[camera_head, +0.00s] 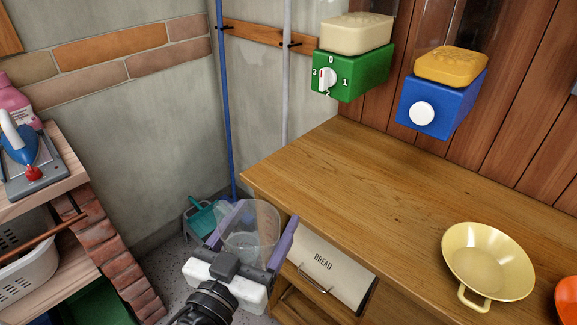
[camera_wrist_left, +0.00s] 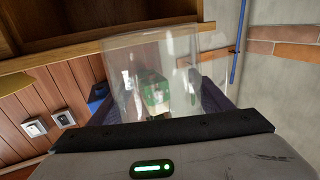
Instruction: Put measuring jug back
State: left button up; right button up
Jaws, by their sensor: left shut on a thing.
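The measuring jug (camera_head: 262,213) is clear and see-through. It is held between the purple fingers of my left gripper (camera_head: 255,234), in front of the counter's left end and near the bread drawer front. In the left wrist view the jug (camera_wrist_left: 150,50) fills the middle, between the fingers of my left gripper (camera_wrist_left: 155,92). Any marks on the jug are too faint to read. My right gripper is not in view.
A wooden counter (camera_head: 330,180) carries a yellow colander-like bowl (camera_head: 487,258) and an orange item (camera_head: 568,300) at right; its left part is clear. A cream BREAD panel (camera_head: 330,270) is below. Brick-sided shelves (camera_head: 105,245) stand left. A teal dustpan (camera_head: 200,217) and poles are in the corner.

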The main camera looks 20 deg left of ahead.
pick_arm(q)
jog(key=w+r+p, duration=0.3)
jog(key=w+r, duration=0.2)
jog(key=r, duration=0.1)
jog(key=shift+w+d+f+p, duration=0.15)
jog(key=shift+w+f, duration=0.4)
jog(key=shift+w, duration=2.35)
jog(key=shift+w+d+f+p, duration=0.15)
jog(key=shift+w+f, duration=0.4)
jog(key=shift+w, duration=2.35)
jog(key=shift+w+d+f+p, duration=0.15)
jog(key=shift+w+f, duration=0.4)
jog(key=shift+w, duration=2.35)
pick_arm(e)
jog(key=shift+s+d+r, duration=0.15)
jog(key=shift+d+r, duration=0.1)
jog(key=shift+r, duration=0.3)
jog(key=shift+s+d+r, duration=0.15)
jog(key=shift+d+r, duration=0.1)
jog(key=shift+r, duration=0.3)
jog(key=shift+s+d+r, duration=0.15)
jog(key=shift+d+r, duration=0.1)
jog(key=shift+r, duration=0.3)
pick_arm(q)
jog(key=shift+f, duration=0.15)
jog(key=o, duration=1.2)
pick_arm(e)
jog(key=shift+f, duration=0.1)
